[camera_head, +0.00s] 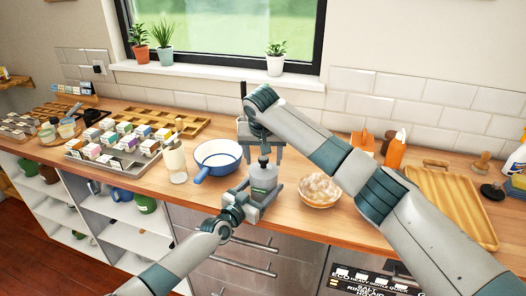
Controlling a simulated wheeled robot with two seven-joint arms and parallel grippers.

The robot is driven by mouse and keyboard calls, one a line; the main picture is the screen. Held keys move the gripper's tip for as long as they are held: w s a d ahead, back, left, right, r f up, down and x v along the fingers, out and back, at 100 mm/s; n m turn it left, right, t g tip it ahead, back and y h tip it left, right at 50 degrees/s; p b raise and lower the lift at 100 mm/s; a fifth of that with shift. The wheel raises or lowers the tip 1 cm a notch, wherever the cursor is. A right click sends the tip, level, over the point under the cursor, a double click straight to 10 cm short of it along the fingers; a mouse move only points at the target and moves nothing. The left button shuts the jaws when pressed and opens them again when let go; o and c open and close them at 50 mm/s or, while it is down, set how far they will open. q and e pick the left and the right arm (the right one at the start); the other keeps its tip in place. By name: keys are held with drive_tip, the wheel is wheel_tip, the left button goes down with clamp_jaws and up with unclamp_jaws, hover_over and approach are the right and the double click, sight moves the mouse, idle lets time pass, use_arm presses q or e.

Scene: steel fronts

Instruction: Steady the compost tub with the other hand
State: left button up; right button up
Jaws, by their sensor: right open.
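The compost tub, which I take to be the small grey lidded container (264,178) with a dark label, stands upright near the front edge of the counter. My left gripper (262,190) reaches in from the front, with a finger on each side of the tub. I cannot tell whether those fingers press on it. My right gripper (262,148) is open and points down just above the tub, its fingers apart around the knob on the lid. Part of the tub's lower body is hidden by my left gripper.
A bowl (320,188) is close on the right. A wooden tray (453,203) lies further right. A tray of small boxes (108,160) is at the left.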

drive_tip(key=shift+w+f, duration=0.15)
drive_tip(key=shift+f, duration=0.35)
drive_tip(key=c, duration=1.3)
drive_tip(key=shift+c, duration=1)
drive_tip(key=o, duration=0.4)
drive_tip(key=shift+d+f, duration=0.1)
drive_tip(key=shift+f, duration=0.05)
clamp_jaws()
